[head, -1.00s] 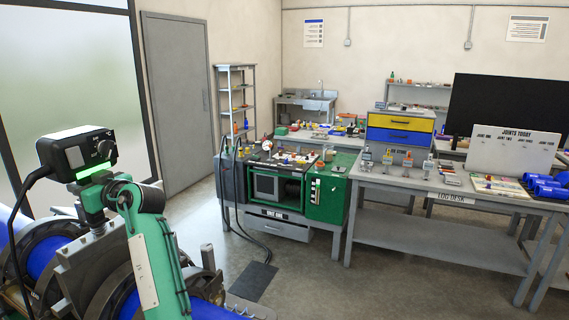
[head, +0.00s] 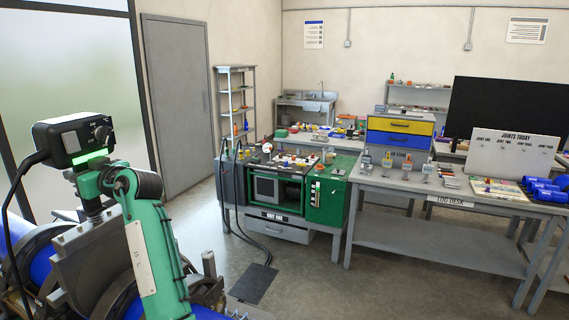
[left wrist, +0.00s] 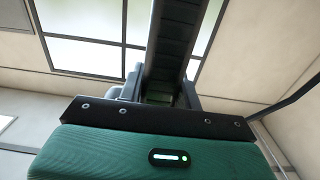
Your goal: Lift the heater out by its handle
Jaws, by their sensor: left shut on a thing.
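The heater shows at the left of the head view, with a black control box (head: 73,138) on top, a knob on its face and a grey plate (head: 85,262) hanging below. A black cable runs from the box down the left edge. My left gripper (head: 90,186) is just under the box, at the end of the green arm. In the left wrist view its fingers (left wrist: 160,95) are shut on the dark ribbed handle (left wrist: 172,45). The exact finger contact is hidden in the head view. My right gripper is out of view.
Dark clamp rings and blue pipe (head: 37,268) stand close on both sides of the plate. A green cart (head: 328,205) and a grey desk (head: 455,198) stand farther right. Open floor lies between, with a dark mat (head: 254,284) on it.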

